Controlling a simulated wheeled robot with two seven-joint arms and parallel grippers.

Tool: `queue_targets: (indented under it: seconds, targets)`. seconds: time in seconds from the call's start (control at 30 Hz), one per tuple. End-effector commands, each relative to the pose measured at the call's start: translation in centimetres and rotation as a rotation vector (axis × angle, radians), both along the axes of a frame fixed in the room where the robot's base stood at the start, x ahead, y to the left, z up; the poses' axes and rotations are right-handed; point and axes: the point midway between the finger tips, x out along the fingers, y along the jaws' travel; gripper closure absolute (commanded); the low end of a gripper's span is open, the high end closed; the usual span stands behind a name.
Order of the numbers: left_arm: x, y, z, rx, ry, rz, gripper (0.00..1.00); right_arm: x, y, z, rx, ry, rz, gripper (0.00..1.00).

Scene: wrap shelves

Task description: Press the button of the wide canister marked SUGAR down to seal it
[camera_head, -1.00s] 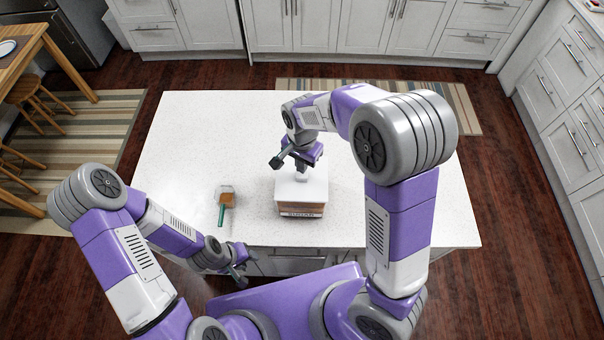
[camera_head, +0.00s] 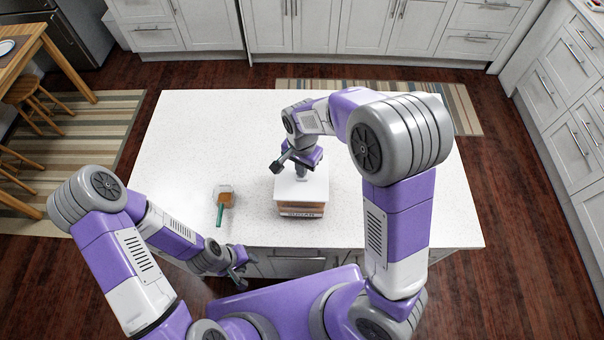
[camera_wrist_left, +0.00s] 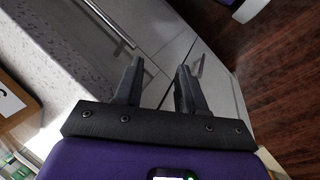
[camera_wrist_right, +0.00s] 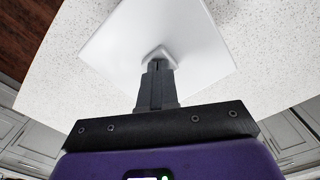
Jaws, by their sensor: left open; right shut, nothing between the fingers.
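The wide canister marked SUGAR (camera_head: 302,210) stands near the front edge of the white island, with a brown band and a square white lid (camera_head: 314,188). In the right wrist view the lid (camera_wrist_right: 206,48) carries a pale raised button (camera_wrist_right: 158,53) at its middle. My right gripper (camera_head: 301,178) is shut and empty, pointing down over the lid. Its fingertips (camera_wrist_right: 158,66) are at the button and partly hide it; they look in contact, but how far the button is down I cannot tell. My left gripper (camera_wrist_left: 160,72) is open and empty, low at the island's front.
The island top is clear elsewhere. Cabinets (camera_head: 340,25) line the back. A wooden table and stools (camera_head: 38,100) stand at the left.

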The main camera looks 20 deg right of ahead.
Motion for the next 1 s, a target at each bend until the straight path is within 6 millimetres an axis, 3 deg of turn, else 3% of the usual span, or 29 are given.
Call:
queue_targets:
  seconds: [0.5, 1.0]
  targets:
    - [0.0, 0.0, -0.8, 0.0, 0.0, 0.0, 0.6, -0.1, 0.0, -1.3, 0.0, 0.001, 0.0, 1.0]
    - [0.0, 0.0, 2.4, 0.0, 0.0, 0.0, 0.6, 0.0, 0.0, 2.4, 0.0, 0.0, 0.0, 1.0]
